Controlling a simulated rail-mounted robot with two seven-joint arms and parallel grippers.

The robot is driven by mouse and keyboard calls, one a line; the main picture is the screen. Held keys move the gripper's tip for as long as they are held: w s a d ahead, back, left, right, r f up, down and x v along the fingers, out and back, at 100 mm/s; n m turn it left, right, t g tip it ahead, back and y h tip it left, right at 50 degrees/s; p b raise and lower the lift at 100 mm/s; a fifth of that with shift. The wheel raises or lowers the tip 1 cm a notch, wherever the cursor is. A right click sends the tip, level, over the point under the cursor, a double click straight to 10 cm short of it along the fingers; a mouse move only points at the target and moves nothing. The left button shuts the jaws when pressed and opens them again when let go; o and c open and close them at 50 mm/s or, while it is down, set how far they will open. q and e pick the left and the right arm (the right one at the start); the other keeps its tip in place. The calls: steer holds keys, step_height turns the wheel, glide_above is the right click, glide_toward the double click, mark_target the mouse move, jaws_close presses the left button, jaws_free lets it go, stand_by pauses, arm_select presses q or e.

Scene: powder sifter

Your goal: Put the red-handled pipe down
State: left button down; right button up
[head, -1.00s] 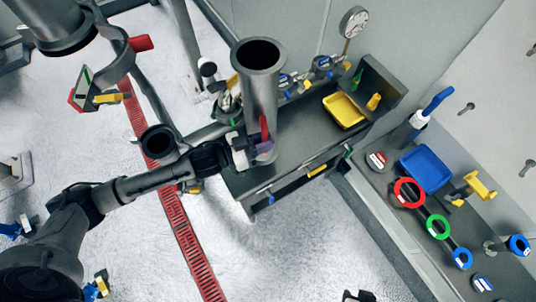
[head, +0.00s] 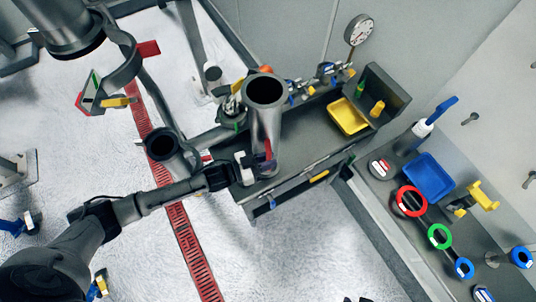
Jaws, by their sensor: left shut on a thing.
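The red-handled pipe (head: 265,124) is a grey, open-topped tube that stands roughly upright over the left part of the dark bench (head: 310,152). A bit of its red handle (head: 268,148) shows on its lower right side. My left gripper (head: 250,167) reaches in from the left and is shut on the pipe low on its near left side. The fingertips are partly hidden against the pipe. I cannot tell whether the pipe's bottom end touches the bench. My right gripper is not clearly in view.
A yellow tray (head: 347,116) sits at the bench's right end, and small valves (head: 328,70) run along its back. A second grey pipe (head: 162,144) stands left of the bench. A blue tray (head: 428,176) and coloured rings lie on the right counter. The bench's middle is clear.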

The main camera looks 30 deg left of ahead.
arm_select(q)
steer(key=shift+f, duration=0.15)
stand_by(0.3)
steer(key=c, duration=1.5)
jaws_free()
steer(key=shift+f, duration=0.2)
steer(key=o, duration=0.4)
steer(key=shift+o, duration=0.2)
steer(key=shift+r, duration=0.15)
steer(key=b+v, duration=0.1)
steer(key=v, duration=0.6)
steer(key=shift+a+b, duration=0.2)
steer(key=shift+b, duration=0.15)
steer(key=shift+s, duration=0.15)
